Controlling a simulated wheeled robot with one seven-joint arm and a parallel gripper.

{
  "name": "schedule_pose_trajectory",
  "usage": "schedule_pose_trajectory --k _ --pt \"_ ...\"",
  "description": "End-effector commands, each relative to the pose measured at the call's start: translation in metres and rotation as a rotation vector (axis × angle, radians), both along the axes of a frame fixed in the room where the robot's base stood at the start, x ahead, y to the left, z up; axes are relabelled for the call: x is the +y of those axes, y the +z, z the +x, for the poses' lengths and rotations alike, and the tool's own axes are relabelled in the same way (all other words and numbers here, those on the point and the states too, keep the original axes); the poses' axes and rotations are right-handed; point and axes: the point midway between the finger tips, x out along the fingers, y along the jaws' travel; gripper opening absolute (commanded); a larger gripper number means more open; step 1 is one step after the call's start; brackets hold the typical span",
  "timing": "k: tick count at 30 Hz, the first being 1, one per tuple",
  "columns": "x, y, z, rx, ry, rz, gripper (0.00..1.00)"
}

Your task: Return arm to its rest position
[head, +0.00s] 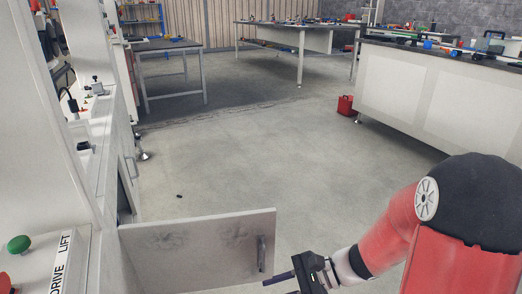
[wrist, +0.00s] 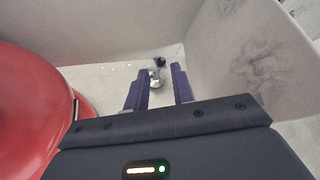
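My red and black arm (head: 440,225) reaches in from the lower right of the head view. My gripper (head: 268,283) is at the bottom of that view, below the handle of an open white cabinet door and partly cut off by the frame edge. In the wrist view my gripper (wrist: 162,80) shows two purple fingers standing apart with nothing between them. Beyond the fingertips are pale floor and a small shiny metal foot (wrist: 155,80).
The open white door (head: 195,250) with a grey handle juts out from the cabinet on the left; it fills the right of the wrist view (wrist: 245,60). A green button (head: 18,243) is at lower left. Benches and a red can (head: 346,105) stand farther back.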

Motion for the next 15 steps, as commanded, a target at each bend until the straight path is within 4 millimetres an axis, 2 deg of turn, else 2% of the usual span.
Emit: schedule_pose_trajectory --k 1,6,11,15 --pt "-0.001 0.011 -0.011 -0.068 0.072 -0.08 0.25" --pt "-0.017 0.033 -0.044 -0.28 0.292 -0.357 0.25" --pt "-0.044 0.058 -0.065 -0.498 0.457 -0.627 0.25" --pt "-0.071 0.087 -0.075 -0.698 0.563 -0.861 0.25"
